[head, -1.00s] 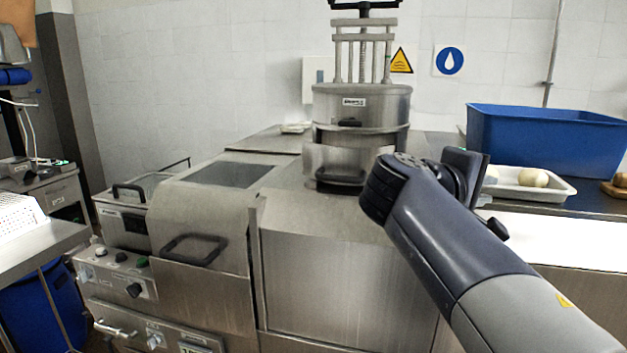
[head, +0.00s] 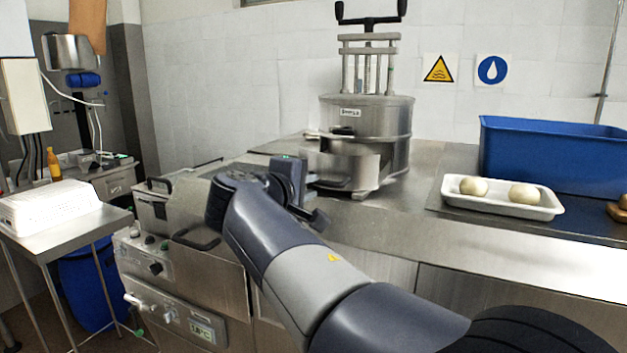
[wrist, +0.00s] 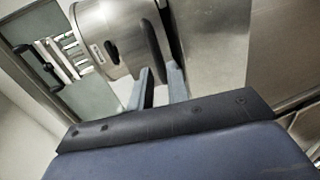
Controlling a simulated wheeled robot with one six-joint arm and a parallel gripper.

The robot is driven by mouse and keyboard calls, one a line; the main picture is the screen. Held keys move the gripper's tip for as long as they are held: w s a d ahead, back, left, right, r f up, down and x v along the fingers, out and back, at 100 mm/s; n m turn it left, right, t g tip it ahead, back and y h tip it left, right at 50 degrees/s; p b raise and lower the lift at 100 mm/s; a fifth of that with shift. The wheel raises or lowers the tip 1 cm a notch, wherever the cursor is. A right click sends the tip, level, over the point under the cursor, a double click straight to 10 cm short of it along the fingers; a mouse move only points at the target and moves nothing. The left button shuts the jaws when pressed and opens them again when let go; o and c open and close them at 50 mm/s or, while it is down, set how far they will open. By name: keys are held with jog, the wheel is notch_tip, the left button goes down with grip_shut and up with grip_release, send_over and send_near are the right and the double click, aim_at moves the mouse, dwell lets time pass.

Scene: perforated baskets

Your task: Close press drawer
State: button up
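The press (head: 365,115) is a steel cylinder with a screw frame and a black crank on top, standing on the steel counter. Its drawer (head: 350,165) sticks out at the lower front left, with a dark handle low on its front. In the wrist view the press body (wrist: 112,38) fills the upper middle, with a dark curved handle (wrist: 152,38) at its right. My gripper (wrist: 160,67) points at it with two grey fingers apart, the handle's lower end appearing between them. I cannot tell whether they touch.
A white tray (head: 455,203) with two pale balls and a blue bin (head: 545,155) stand on the counter at right. A lidded steel machine (head: 185,205) with handles stands at left. A side table (head: 60,235) holds a white perforated basket (head: 45,208). The counter's front middle is clear.

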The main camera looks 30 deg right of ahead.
aim_at(319, 184)
jog(key=x, duration=0.4)
jog(key=shift+w+d+p, duration=0.15)
jog(key=shift+d+p, duration=0.15)
jog(key=shift+p, duration=0.1)
jog(key=shift+a, duration=0.1)
grip_shut()
jog(key=shift+f, duration=0.1)
